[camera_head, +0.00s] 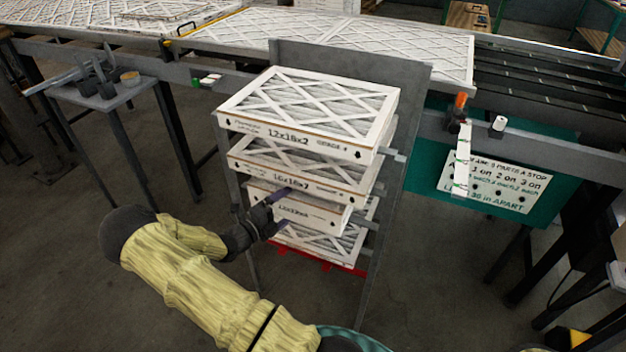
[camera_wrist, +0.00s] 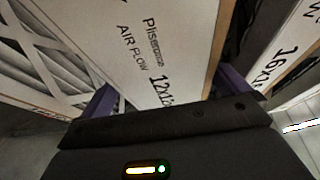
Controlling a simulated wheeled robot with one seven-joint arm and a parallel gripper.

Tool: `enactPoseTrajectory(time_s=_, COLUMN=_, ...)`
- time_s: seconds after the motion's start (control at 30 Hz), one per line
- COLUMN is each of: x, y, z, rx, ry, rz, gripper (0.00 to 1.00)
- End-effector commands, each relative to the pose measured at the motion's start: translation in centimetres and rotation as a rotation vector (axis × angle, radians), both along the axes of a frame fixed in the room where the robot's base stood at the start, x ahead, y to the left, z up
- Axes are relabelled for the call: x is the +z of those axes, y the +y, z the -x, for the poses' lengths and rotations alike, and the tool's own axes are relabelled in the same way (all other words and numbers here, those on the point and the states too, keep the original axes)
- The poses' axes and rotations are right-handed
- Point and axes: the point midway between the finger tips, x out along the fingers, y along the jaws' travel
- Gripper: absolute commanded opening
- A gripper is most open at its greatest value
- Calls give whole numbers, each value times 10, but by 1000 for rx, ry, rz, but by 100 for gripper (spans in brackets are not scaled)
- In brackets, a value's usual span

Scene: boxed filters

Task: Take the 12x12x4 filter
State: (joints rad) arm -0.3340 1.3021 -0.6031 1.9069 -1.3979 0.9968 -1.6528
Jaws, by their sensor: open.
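The 12x12x4 filter (camera_head: 318,215) is a white-sided box, third from the top in the rack, its printed front facing me. My gripper (camera_head: 281,211) is at its front left, with one purple finger near its upper edge and the other near its lower edge. In the wrist view the filter (camera_wrist: 150,45), its label partly cut off at "12x1", lies between the open fingers (camera_wrist: 168,95). The far fingertips are hidden behind its sides, so I cannot tell whether they touch it.
A 16-inch filter (camera_head: 290,178) sits just above, with a 12x18x2 filter (camera_head: 310,140) on top. Another filter (camera_head: 330,250) lies below on a red-edged shelf. The grey rack (camera_head: 385,220) has a side panel on the right. A conveyor (camera_head: 420,50) runs behind.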

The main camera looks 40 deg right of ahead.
Motion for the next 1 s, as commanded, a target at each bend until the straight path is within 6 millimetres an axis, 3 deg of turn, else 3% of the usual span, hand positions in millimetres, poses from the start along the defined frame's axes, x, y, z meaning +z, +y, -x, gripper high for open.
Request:
enactPoseTrajectory(time_s=0.57, x=0, y=-3, z=0, rx=2, ry=0, rz=0, gripper=100)
enactPoseTrajectory(time_s=0.8, x=1, y=-4, z=0, rx=1, ry=-1, rz=2, gripper=57)
enactPoseTrajectory(time_s=1.0, x=1, y=-4, z=0, rx=1, ry=0, rz=2, gripper=57)
